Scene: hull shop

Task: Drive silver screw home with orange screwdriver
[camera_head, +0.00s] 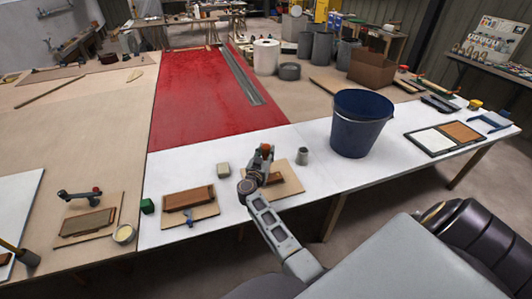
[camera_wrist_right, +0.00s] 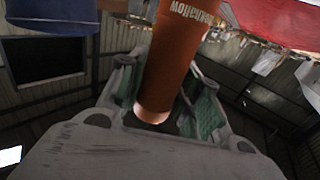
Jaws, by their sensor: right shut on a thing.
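My right gripper (camera_head: 262,163) is over a small board (camera_head: 292,183) with a brown block (camera_head: 276,178) on the white table strip. It is shut on the orange screwdriver, whose orange handle (camera_wrist_right: 168,62) runs between the green-padded fingers in the right wrist view. A small orange end of the screwdriver (camera_head: 266,148) shows above the gripper in the head view. The screwdriver's tip is hidden. I cannot make out the silver screw in either view. My left gripper is not in view.
A grey cup (camera_head: 302,156) and a blue bucket (camera_head: 361,124) stand to the right. The red panel (camera_head: 195,100) behind is mostly bare.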

